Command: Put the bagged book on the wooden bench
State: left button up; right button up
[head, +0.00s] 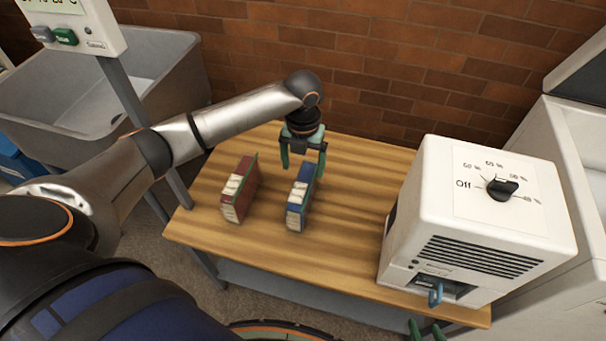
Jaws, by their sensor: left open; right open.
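A blue book (299,199) stands upright on the wooden bench (255,245). A red book (239,189) stands to its left, apart from it. I cannot tell whether either book is in a bag. My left gripper (303,168) points down at the far end of the blue book, with its green fingers apart. The near finger seems to overlap the book's top, and I cannot tell if it touches. My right gripper (425,332) shows only as green fingertips at the bottom edge, spread apart, in front of the bench by the white machine.
A white machine (470,220) with a dial and a blue hook-like part (435,295) covers the bench's right end. A grey sink (100,90) stands behind left, near a post with a display (75,25). A brick wall is behind. The bench is bare between blue book and machine.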

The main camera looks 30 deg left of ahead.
pick_arm(q)
jog(key=s+d+f+n+t+h, duration=0.2)
jog(key=s+d+f+n+h, duration=0.1)
jog(key=d+n, duration=0.45)
jog(key=s+d+f+n+t+h, duration=0.2)
jog(key=s+d+f+n+t, duration=0.15)
jog(key=d+n, duration=0.4)
jog(key=s+a+f+n+t+y, duration=0.1)
jog(key=s+a+f+n+t, duration=0.2)
jog(key=s+n, duration=0.7)
jog(key=f+n, duration=0.1)
jog(key=n, duration=0.4)
jog(key=shift+s+a+f+n+y, duration=0.2)
jog(key=shift+s+f+n+y, duration=0.05)
jog(key=shift+s+n+y, duration=0.15)
jog(key=shift+t, duration=0.25)
